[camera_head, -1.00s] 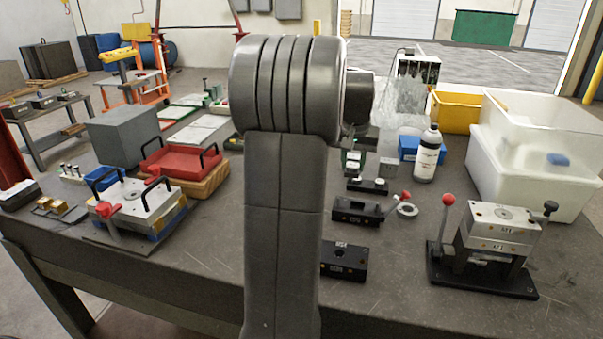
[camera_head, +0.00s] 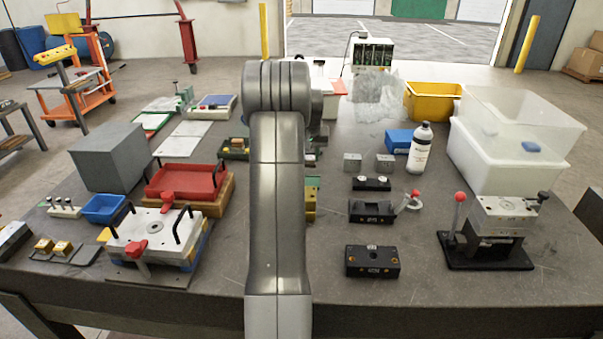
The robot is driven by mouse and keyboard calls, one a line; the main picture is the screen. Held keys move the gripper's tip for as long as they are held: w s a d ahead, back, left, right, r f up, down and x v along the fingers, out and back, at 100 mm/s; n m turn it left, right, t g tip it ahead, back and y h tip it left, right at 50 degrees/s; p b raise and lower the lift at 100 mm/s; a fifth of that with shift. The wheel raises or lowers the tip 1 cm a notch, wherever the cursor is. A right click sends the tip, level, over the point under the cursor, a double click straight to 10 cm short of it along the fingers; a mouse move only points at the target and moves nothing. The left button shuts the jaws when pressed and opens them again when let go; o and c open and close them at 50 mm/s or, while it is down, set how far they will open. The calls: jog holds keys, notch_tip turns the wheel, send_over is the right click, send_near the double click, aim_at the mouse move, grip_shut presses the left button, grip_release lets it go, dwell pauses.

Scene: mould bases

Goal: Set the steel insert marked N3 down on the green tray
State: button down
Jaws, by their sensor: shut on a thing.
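My arm rises through the middle of the view and hides most of my gripper (camera_head: 312,156), of which only a sliver shows at the arm's right edge. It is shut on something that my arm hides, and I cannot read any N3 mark. Two grey steel blocks, one (camera_head: 352,162) and another (camera_head: 385,162), stand on the table right of my arm. Their marks are too small to read. A dark green tray (camera_head: 234,155) with small parts on it lies left of my arm. A green edge (camera_head: 313,182) with a brass-coloured block (camera_head: 310,203) shows partly behind my arm.
Black fixtures (camera_head: 372,262) stand right of my arm, with a red-knobbed press (camera_head: 487,250) further right. A white bottle (camera_head: 420,150), blue bin (camera_head: 399,141) and clear-lidded white tub (camera_head: 510,160) stand behind. A red tray (camera_head: 186,182) and mould base (camera_head: 155,238) are left.

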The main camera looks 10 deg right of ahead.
jog(key=shift+f+p, duration=0.55)
jog(key=shift+f, duration=2.85)
jog(key=shift+f, duration=0.1)
jog(key=shift+f, duration=0.15)
jog(key=c, duration=1.1)
grip_release()
jog(key=shift+o, duration=0.2)
jog(key=shift+r, duration=0.35)
jog(key=b+v, duration=0.2)
jog(key=v, duration=0.9)
jog(key=shift+s+r, duration=0.2)
jog(key=shift+r, duration=0.15)
jog(key=shift+f, duration=0.1)
